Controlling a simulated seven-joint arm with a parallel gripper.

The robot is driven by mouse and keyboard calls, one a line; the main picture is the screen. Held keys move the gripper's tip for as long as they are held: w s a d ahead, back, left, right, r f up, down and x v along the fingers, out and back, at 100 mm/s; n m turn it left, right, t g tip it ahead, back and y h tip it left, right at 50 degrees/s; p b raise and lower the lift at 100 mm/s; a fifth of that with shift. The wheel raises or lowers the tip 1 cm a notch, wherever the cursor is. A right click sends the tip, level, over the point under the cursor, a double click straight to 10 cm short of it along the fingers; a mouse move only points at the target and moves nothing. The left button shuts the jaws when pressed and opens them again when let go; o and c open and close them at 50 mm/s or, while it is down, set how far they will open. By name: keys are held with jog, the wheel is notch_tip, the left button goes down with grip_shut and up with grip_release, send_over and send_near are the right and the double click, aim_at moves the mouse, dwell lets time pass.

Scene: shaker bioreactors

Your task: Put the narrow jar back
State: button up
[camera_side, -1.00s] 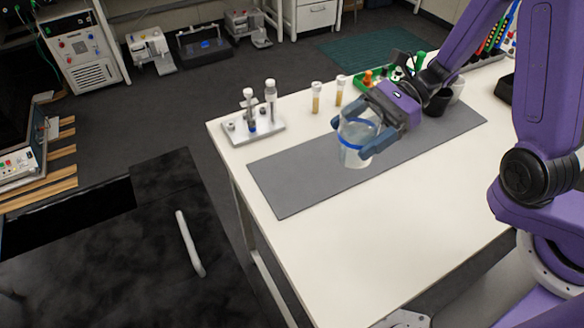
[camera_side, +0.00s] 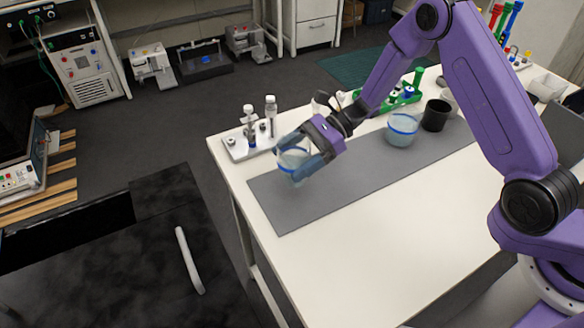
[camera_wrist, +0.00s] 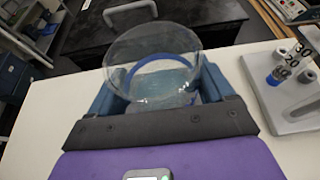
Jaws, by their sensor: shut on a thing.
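My gripper (camera_side: 307,165) is shut on a clear jar (camera_side: 293,159) with a blue band, holding it over the left end of the grey mat (camera_side: 290,210). In the wrist view the same jar (camera_wrist: 153,65) sits between my blue fingers, its open rim showing. It appears to be the narrow jar. A second, wider-looking jar (camera_side: 401,135) with a blue band and bluish contents stands on the mat to the right. I cannot tell how high the held jar is above the mat.
A metal rack (camera_side: 250,140) with tubes stands at the table's back left corner, close to my gripper. A black cup (camera_side: 436,115) and a green rack (camera_side: 398,100) are at the back. A black cabinet (camera_side: 100,255) with a white handle (camera_side: 189,260) lies left of the table. The table's front is clear.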

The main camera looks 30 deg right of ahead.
aim_at(280, 178)
jog(key=shift+w+a+f, duration=0.15)
jog(key=shift+w+f, duration=0.05)
jog(key=shift+f, duration=0.1)
jog(key=shift+w+f, duration=0.1)
jog(key=shift+f, duration=1.45)
jog(key=shift+f, duration=0.1)
jog(key=o, duration=1.2)
jog(key=shift+d+r, duration=0.25)
jog(key=shift+d, duration=0.15)
jog(key=v, duration=1.1)
jog(key=shift+d, duration=0.1)
